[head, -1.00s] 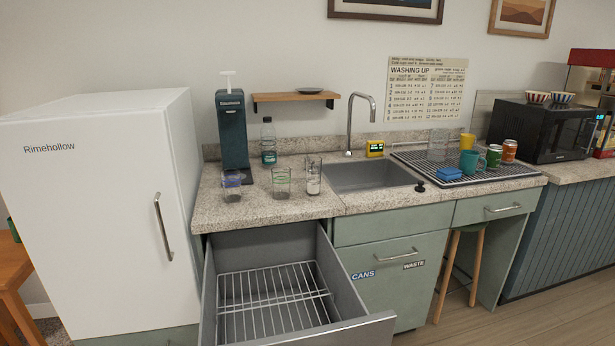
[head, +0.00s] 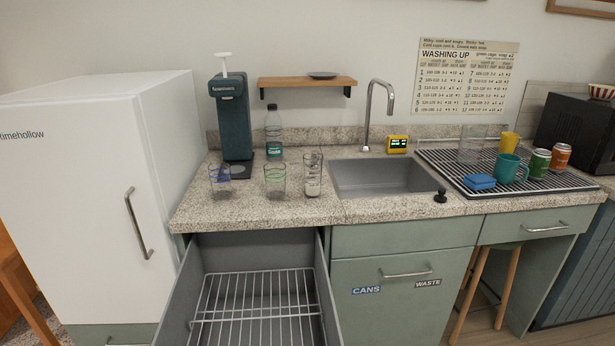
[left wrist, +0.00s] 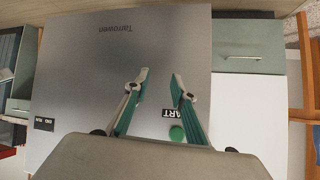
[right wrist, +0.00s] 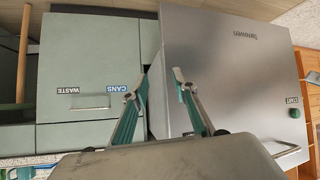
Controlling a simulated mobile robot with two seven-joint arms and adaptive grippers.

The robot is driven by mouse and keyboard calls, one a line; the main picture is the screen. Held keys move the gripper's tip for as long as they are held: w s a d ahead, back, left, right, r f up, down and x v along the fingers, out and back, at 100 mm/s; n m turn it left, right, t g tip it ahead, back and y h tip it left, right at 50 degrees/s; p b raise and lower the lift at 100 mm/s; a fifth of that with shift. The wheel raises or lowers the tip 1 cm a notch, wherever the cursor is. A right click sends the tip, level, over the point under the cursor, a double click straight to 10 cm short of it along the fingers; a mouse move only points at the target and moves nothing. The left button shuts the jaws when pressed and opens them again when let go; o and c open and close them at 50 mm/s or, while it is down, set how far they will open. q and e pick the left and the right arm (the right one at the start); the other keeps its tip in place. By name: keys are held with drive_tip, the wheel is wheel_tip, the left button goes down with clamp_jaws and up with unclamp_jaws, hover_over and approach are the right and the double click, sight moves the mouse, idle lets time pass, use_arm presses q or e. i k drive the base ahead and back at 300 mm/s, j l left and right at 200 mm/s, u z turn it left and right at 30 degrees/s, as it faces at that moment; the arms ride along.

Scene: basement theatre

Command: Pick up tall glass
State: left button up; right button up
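Several clear glasses show in the head view. One with a blue mark (head: 219,181) stands at the left of the counter. One with a green mark (head: 275,181) stands beside it. A taller-looking clear glass (head: 312,176) with whitish markings or contents stands near the sink. Another clear glass (head: 470,145) stands on the drying rack. I cannot tell for sure which is the tall glass. My left gripper (left wrist: 160,76) is open and empty, facing a grey panel marked Tarrowen. My right gripper (right wrist: 156,86) is open and empty, facing the same panel and the cabinet. Neither gripper shows in the head view.
An open drawer with a wire rack (head: 255,310) juts out below the glasses. A teal dispenser (head: 232,118) and bottle (head: 273,135) stand behind them. The sink (head: 382,178) is right. The drying rack (head: 540,180) holds cups, cans and a sponge. A white fridge (head: 85,200) stands left.

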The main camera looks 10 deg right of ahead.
sight(313, 163)
drive_tip(key=i+l+u, duration=0.1)
drive_tip(key=l+u, duration=0.2)
drive_tip(key=l, duration=0.2)
drive_tip(key=i+l+u, duration=0.1)
drive_tip(key=l+u, duration=0.2)
drive_tip(key=l, duration=0.2)
drive_tip(key=l+u, duration=0.35)
drive_tip(key=l, duration=0.15)
drive_tip(key=l+u, duration=0.3)
drive_tip(key=l, duration=0.25)
drive_tip(key=k+l+u, duration=0.15)
drive_tip(key=l+u, duration=0.15)
drive_tip(key=l, duration=0.2)
drive_tip(key=k+l+u, duration=0.15)
drive_tip(key=l+u, duration=0.15)
drive_tip(key=l, duration=0.15)
drive_tip(key=k+l+u, duration=0.3)
drive_tip(key=l, duration=0.15)
drive_tip(key=i+l, duration=0.05)
drive_tip(key=i, duration=0.05)
